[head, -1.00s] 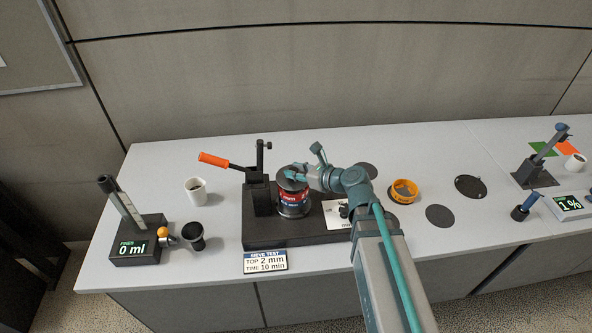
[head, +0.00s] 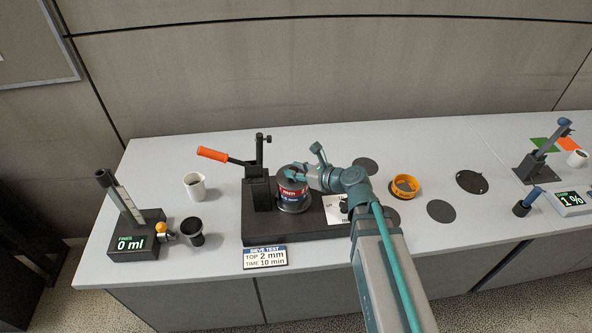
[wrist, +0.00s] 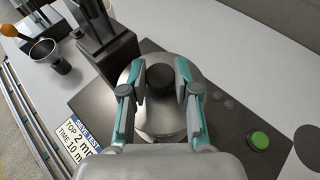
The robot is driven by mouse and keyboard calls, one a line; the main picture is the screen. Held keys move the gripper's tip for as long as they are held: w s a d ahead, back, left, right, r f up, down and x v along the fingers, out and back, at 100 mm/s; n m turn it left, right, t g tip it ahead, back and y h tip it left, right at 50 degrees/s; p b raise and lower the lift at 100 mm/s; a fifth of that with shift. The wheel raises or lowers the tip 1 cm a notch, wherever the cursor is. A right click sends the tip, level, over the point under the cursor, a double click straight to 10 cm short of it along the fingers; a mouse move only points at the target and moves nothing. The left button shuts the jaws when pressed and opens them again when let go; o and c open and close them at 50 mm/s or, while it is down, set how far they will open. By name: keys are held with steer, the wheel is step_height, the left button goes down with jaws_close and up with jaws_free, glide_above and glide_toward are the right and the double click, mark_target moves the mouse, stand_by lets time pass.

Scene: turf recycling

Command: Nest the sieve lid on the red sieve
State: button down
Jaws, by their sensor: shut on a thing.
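The sieve lid is a round grey metal disc (wrist: 160,118) with a black knob (wrist: 159,78), seen from above in the wrist view. My gripper (wrist: 157,76) is shut on this knob, one finger on each side. In the head view my gripper (head: 291,174) is at the top of the sieve stack. The lid lies level over the red sieve. Whether it touches the rim cannot be told, and the lid hides the sieve in the wrist view.
The stack stands on a dark base (head: 262,228) beside a clamp post with an orange handle (head: 212,154). A white cup (head: 195,187) and a black cup (head: 195,233) stand to the left. An orange ring (head: 404,187) and dark discs (head: 441,211) lie to the right.

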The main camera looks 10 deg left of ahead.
steer(key=shift+f, duration=0.25)
steer(key=c, duration=0.8)
jaws_free()
steer(key=shift+o, duration=0.3)
steer(key=shift+o, duration=1.4)
steer(key=shift+r, duration=5.05)
